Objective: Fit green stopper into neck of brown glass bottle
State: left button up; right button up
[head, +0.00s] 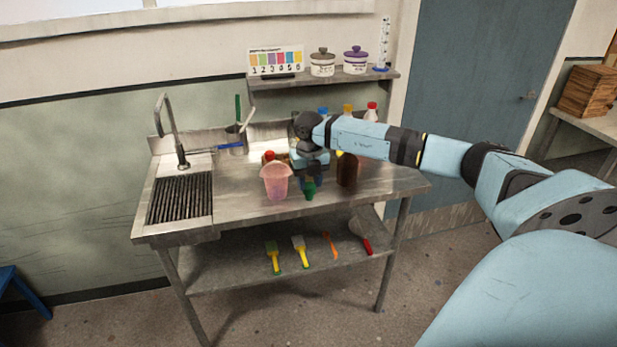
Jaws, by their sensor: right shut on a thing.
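My right gripper (311,181) reaches in from the right over the steel bench and points down. It is shut on the green stopper (309,191), which shows below the fingertips. The brown glass bottle (347,173) stands upright on the bench, just right of the gripper. The stopper is beside the bottle, apart from it and lower than its top. My right forearm passes in front of the area above the bottle, so I cannot clearly see its neck. My left gripper is not in view.
A pink translucent bucket (276,182) stands close left of the gripper. Several bottles with coloured caps, one red-capped (372,107), stand behind my arm. A sink with a drain grate (180,198) is at the left. A shelf (330,79) hangs above; brushes lie below.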

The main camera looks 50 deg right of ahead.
aim_at(309, 185)
jog(key=shift+r+p, duration=1.55)
jog(key=shift+r, duration=0.95)
